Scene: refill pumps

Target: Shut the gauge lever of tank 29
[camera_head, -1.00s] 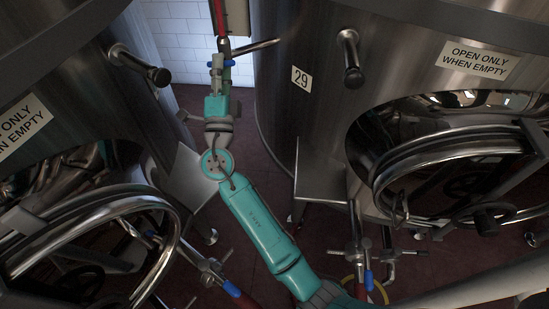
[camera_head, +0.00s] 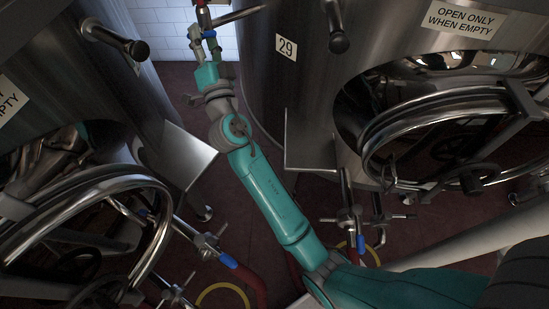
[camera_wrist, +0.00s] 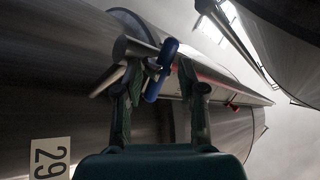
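Tank 29 (camera_head: 272,90) is the steel tank with the "29" plate (camera_head: 286,47); the plate also shows in the wrist view (camera_wrist: 48,163). A blue-handled lever (camera_wrist: 161,68) sits on a small valve at the tank's side, below a gauge tube with red parts (camera_head: 203,16). In the wrist view my gripper (camera_wrist: 168,85) has its fingers apart, with the blue handle near the left finger. I cannot tell whether they touch. In the head view my gripper (camera_head: 203,48) is small and overlaps the valve.
A second steel tank (camera_head: 60,40) stands at the left, with a protruding peg. Round manhole doors (camera_head: 440,125) and plates jut out on both sides. My arm reaches through the gap between the tanks. Taps and hoses (camera_head: 350,215) lie below.

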